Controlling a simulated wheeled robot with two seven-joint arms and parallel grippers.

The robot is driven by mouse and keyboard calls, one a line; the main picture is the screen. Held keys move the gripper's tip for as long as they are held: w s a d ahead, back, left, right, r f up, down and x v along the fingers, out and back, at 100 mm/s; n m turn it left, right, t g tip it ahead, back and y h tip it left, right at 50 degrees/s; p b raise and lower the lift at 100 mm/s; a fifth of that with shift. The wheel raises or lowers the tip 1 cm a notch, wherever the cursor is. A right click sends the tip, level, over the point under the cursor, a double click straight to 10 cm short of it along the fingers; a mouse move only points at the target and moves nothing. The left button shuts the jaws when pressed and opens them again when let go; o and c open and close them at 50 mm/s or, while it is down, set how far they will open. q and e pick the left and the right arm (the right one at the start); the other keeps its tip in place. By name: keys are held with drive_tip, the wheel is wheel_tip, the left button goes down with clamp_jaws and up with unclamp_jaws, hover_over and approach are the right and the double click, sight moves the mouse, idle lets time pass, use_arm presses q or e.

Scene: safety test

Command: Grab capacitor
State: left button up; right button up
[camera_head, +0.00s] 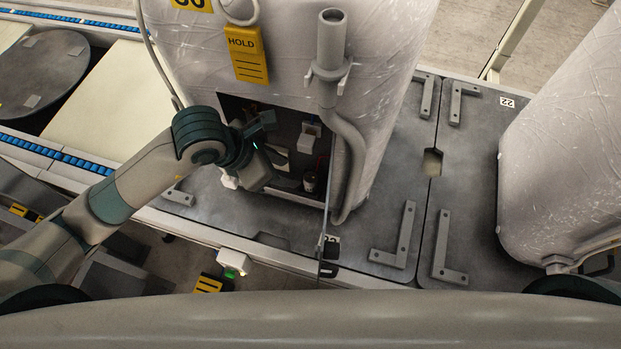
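A small dark cylinder with a pale top (310,181), which looks like the capacitor, stands low at the right inside the open compartment of the large white wrapped unit. My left gripper (270,146) is at the left side of that opening, above and to the left of the cylinder and apart from it in the picture. Its fingers are dark and partly turned away, so I cannot tell whether they are open or shut. I see nothing clearly held in it. My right gripper is not in view.
The compartment also holds a white box-like part (309,136). A grey pipe (349,150) runs down the unit just right of the opening. A yellow HOLD tag (248,55) hangs above. Another wrapped unit (565,160) stands at right. Grey floor plates with brackets (394,237) lie between.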

sight(307, 179)
use_arm(q)
drive_tip(key=p+x, duration=0.1)
drive_tip(key=x, duration=0.4)
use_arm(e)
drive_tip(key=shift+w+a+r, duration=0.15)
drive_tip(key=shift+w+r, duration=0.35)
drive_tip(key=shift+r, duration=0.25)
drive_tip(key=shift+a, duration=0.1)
use_arm(q)
drive_tip(key=shift+d+f, duration=0.15)
drive_tip(key=p+x, duration=0.2)
drive_tip(key=x, duration=0.2)
drive_tip(key=shift+d, duration=0.1)
drive_tip(key=shift+w+d+f, duration=0.1)
drive_tip(key=shift+d+f, duration=0.05)
drive_tip(key=shift+f, duration=0.25)
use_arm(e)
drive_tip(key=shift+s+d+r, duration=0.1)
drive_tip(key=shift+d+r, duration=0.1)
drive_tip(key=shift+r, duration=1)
